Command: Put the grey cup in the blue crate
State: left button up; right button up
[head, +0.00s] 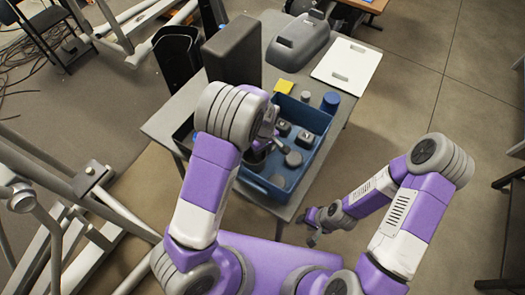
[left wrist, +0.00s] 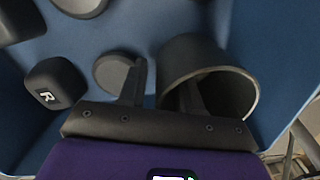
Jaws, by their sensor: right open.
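The grey cup (left wrist: 222,88) lies tilted inside the blue crate (head: 263,188), its open mouth facing the left wrist camera. In the head view the cup (head: 252,158) is mostly hidden by my left arm. My left gripper (left wrist: 162,82) is down in the crate with its fingers apart. One finger is in the cup's mouth and the other is outside, with the cup's wall between them. There is a visible gap, so it looks open. My right gripper (head: 314,226) is open and empty, low beside the table's front right corner.
The crate also holds several dark blocks and round pieces, including a block marked R (left wrist: 52,84) and a disc (left wrist: 112,72). A blue cylinder (head: 330,102), yellow pad (head: 283,86) and white panel (head: 347,66) are beyond it. A tall grey box (head: 233,52) stands behind.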

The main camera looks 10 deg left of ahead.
pick_arm(q)
notch_tip(320, 180, up, 12)
jog(key=p, duration=0.3)
jog(key=shift+w+d+r, duration=0.15)
jog(key=shift+w+r, duration=0.05)
pick_arm(e)
notch_tip(320, 180, up, 3)
jog(key=shift+r, duration=0.15)
